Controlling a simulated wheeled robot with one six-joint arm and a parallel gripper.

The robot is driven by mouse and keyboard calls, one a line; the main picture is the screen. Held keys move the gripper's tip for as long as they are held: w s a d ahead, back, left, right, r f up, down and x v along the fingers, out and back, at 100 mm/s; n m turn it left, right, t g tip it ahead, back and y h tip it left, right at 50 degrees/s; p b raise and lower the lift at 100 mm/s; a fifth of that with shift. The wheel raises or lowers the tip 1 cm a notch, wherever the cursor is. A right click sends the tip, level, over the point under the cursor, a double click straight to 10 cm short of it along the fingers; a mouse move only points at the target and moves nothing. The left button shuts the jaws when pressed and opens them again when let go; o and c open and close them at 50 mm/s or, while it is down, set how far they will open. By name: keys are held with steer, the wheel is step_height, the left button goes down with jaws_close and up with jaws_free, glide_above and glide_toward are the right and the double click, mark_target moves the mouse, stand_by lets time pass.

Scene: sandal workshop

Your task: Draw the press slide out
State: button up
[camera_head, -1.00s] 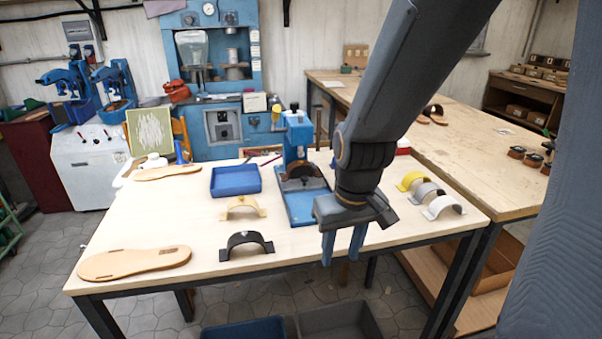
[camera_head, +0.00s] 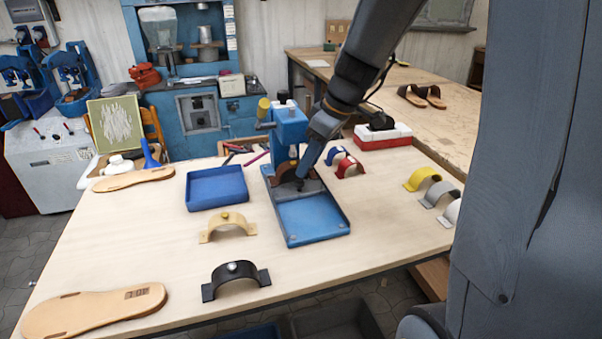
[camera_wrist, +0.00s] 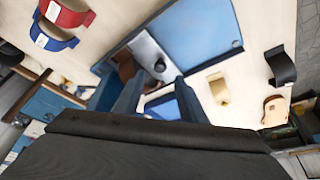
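The blue press (camera_head: 290,128) stands on the wooden table. Its flat blue slide tray (camera_head: 312,218) extends toward the front, and a grey plate with a small dark knob (camera_head: 299,184) lies at its rear under the press head. The wrist view shows the tray (camera_wrist: 200,30) and the grey knob (camera_wrist: 159,66). My gripper (camera_head: 304,172) reaches down beside the press head, close to the knob. In the wrist view its two fingers (camera_wrist: 157,84) are spread, with the knob between and just beyond their tips. Whether they touch it cannot be told.
A blue tray (camera_head: 216,188) lies left of the press. A tan strap form (camera_head: 228,228) and a black one (camera_head: 236,280) stand in front of it. Red (camera_head: 348,166), yellow (camera_head: 421,179) and grey (camera_head: 438,194) forms stand to the right. Bare tabletop lies in front of the press.

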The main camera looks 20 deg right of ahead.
mark_target(300, 181)
steer(key=shift+p+x, duration=0.45)
steer(key=shift+x, duration=2.35)
steer(key=shift+d, duration=0.1)
